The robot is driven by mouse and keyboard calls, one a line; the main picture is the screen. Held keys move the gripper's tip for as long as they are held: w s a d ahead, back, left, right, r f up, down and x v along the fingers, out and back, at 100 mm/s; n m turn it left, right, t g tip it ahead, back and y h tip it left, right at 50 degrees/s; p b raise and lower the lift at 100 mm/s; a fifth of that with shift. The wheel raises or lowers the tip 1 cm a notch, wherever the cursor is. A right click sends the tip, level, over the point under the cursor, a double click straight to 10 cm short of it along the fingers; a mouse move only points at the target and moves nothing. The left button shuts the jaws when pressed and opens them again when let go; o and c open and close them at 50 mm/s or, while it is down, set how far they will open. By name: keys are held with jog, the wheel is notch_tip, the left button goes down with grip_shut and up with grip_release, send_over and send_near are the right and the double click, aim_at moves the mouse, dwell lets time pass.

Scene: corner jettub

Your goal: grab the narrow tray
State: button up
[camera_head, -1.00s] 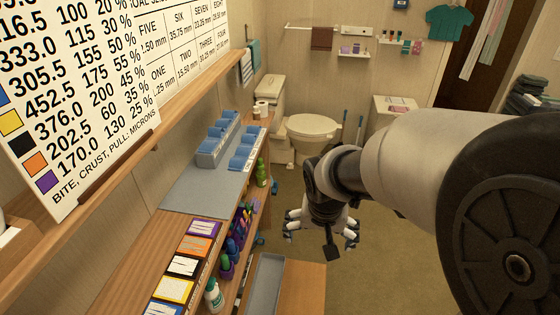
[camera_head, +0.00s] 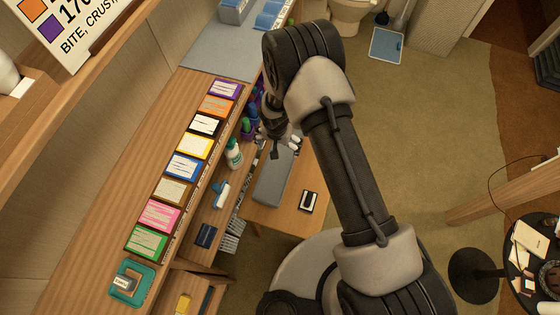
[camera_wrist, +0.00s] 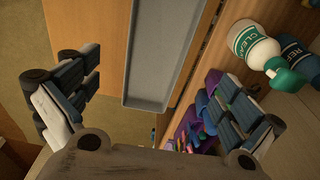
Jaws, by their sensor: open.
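The narrow tray (camera_head: 270,185) is long, grey and shallow, and lies on a low wooden table beside the shelf unit. In the wrist view the tray (camera_wrist: 166,50) runs from the top edge down to its near end, between my two spread fingers. My gripper (camera_head: 280,142) is at the far end of the tray in the head view and partly covers it. In the wrist view my gripper (camera_wrist: 155,75) is open, with nothing between its fingers. The tray looks farther from the camera than the fingers; the exact gap cannot be told.
The shelf unit's wooden edge (camera_wrist: 212,45) runs close along the tray's right side in the wrist view. A white and green bottle (camera_wrist: 254,46) and purple holders (camera_wrist: 190,128) stand near my right finger. A small black-and-white pad (camera_head: 309,201) lies on the low table (camera_head: 290,217).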

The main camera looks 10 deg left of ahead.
jog(key=b, duration=0.2)
send_over(280, 162)
jog(key=f, duration=0.8)
jog(key=shift+s+f, duration=0.2)
jog(key=shift+f, duration=0.1)
notch_tip(280, 162, down, 5)
jog(key=shift+f+b, duration=0.15)
jog(key=shift+b, duration=0.75)
jog(key=shift+c, duration=0.4)
jog(key=c, duration=0.9)
